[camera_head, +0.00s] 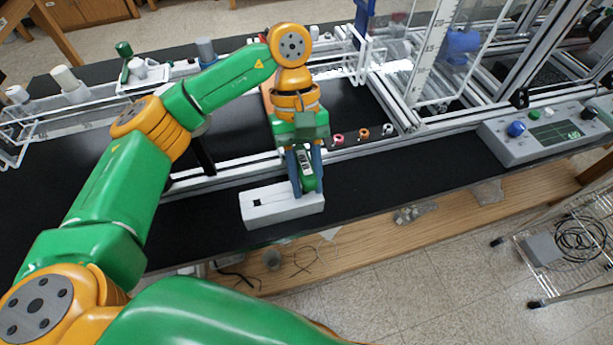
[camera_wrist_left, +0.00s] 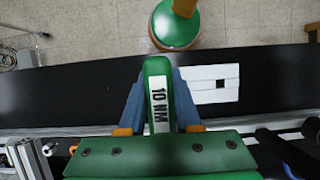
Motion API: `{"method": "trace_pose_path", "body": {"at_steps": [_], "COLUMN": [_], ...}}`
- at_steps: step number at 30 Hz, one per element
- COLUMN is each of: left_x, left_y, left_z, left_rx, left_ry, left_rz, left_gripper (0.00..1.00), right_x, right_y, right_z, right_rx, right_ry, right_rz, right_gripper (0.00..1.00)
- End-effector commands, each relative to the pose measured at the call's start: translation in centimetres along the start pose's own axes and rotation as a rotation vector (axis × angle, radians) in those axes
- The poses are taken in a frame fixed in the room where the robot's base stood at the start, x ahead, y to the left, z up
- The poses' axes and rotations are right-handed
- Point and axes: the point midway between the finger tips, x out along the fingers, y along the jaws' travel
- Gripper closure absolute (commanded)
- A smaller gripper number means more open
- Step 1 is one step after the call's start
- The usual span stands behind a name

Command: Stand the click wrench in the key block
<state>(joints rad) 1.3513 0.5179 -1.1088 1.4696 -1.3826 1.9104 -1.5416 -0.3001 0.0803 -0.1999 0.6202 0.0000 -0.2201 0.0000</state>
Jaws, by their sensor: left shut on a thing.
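The click wrench (camera_head: 306,170) has a green handle with a white label, which reads "10 NM" on the wrench in the left wrist view (camera_wrist_left: 157,95). My left gripper (camera_head: 305,180) is shut on it, with a blue finger on each side. The key block (camera_head: 285,207) is a white block on the black bench, with a dark square hole towards its left end in the head view. It also shows in the left wrist view (camera_wrist_left: 205,75). The wrench and fingers are over the block's right end; the wrench's lower end is hidden, so contact cannot be told. My right gripper is not in view.
An aluminium rail (camera_head: 235,173) runs behind the block. Small coloured-ringed parts (camera_head: 362,133) lie behind and to the right. A grey control box (camera_head: 545,133) stands at the far right. The black bench between block and box is mostly clear.

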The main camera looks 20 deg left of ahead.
Motion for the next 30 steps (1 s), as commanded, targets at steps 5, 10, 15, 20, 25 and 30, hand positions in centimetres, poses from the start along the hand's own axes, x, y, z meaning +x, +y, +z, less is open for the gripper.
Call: {"method": "trace_pose_path", "body": {"at_steps": [5, 10, 15, 20, 25, 30], "left_x": [0.53, 0.46, 0.45, 0.45, 0.47, 0.04], "left_y": [0.0, 0.0, 0.0, 0.0, -0.01, -0.01], "left_z": [-0.22, -0.19, -0.19, -0.2, -0.2, -0.02], "left_rx": [0.0, 0.0, 0.0, 0.0, 0.0, 0.0], "left_ry": [0.0, 0.0, 0.0, 0.0, 0.0, 0.0], "left_rz": [0.0, 0.0, 0.0, 0.0, 0.0, 0.0], "left_gripper": [1.0, 1.0, 0.38, 0.33, 0.33, 0.33], "right_x": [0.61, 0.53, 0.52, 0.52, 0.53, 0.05], "right_y": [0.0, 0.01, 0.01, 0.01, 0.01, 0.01], "right_z": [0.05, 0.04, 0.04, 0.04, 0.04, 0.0], "right_rx": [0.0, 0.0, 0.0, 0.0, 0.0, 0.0], "right_ry": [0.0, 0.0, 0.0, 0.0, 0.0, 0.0], "right_rz": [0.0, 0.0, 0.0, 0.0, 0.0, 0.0], "right_gripper": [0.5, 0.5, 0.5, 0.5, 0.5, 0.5]}}
